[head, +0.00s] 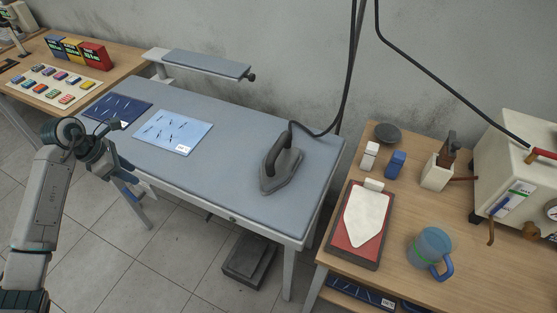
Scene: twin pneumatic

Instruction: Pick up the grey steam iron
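The grey steam iron (281,167) rests on the right part of the grey padded ironing table (230,183). Its dark cord rises from the handle and runs up out of the picture. My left gripper (124,182) is at the table's left front edge, far to the left of the iron and apart from it. It is small and dark here, and I cannot tell whether its fingers are open. My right gripper is not in the head view.
A light blue patterned cloth (172,131) and a dark blue one (123,108) lie left of the iron. The right bench (397,240) holds a red and white iron rest (365,220), a blue jug (430,250) and a cream boiler (510,150). A foot pedal (250,258) is below.

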